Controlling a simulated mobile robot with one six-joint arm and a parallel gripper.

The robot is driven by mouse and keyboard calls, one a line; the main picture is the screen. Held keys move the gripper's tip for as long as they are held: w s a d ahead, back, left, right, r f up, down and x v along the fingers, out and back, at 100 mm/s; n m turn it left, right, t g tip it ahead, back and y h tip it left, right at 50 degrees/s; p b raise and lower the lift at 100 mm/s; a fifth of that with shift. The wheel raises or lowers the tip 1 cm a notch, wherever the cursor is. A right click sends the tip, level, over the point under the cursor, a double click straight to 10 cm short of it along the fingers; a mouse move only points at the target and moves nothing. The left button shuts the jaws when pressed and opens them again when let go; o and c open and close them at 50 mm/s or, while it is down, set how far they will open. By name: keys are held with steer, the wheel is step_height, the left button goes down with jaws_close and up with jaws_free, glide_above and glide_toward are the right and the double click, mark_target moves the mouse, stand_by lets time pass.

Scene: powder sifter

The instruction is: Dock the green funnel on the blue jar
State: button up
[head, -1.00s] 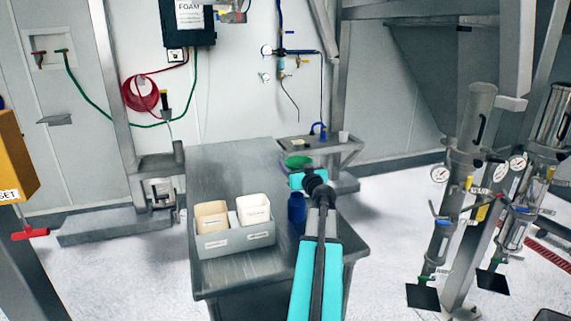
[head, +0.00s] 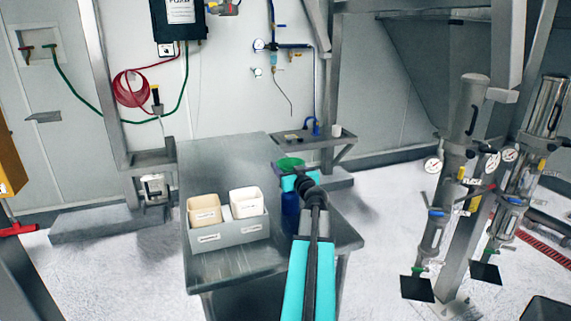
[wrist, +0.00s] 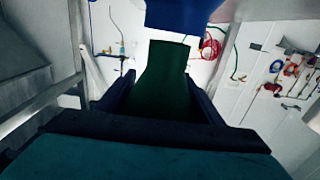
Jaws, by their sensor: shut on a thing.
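The green funnel (head: 291,162) is in my gripper (head: 288,183) over the table's right side. My gripper is shut on it; in the wrist view the gripper's dark fingers (wrist: 156,96) lie on both sides of the funnel (wrist: 166,72). The blue jar (head: 290,207) stands upright on the table, below the gripper in the head view. It also shows as a blue shape at the top of the wrist view (wrist: 182,14), close to the funnel's narrow end. The gripper hides the space between funnel and jar in the head view, so I cannot tell whether they touch.
The grey table (head: 215,165) is clear at its back. A grey bin (head: 232,235) with a tan container (head: 204,210) and a white container (head: 245,202) stands left of the jar. A small shelf (head: 312,140) lies behind the funnel. Tall metal columns stand at the right.

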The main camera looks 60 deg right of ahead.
steer(key=shift+f+b, duration=0.3)
steer(key=shift+f, duration=0.85)
steer(key=shift+a+b, duration=0.1)
steer(key=shift+b, duration=1.3)
stand_by(1.0)
steer(key=shift+f+b, duration=0.15)
steer(key=shift+b, duration=0.15)
stand_by(0.4)
steer(key=shift+r, duration=0.8)
steer(key=shift+b, duration=0.65)
stand_by(1.5)
steer(key=shift+f+b, duration=0.3)
steer(key=shift+b, duration=0.1)
stand_by(0.4)
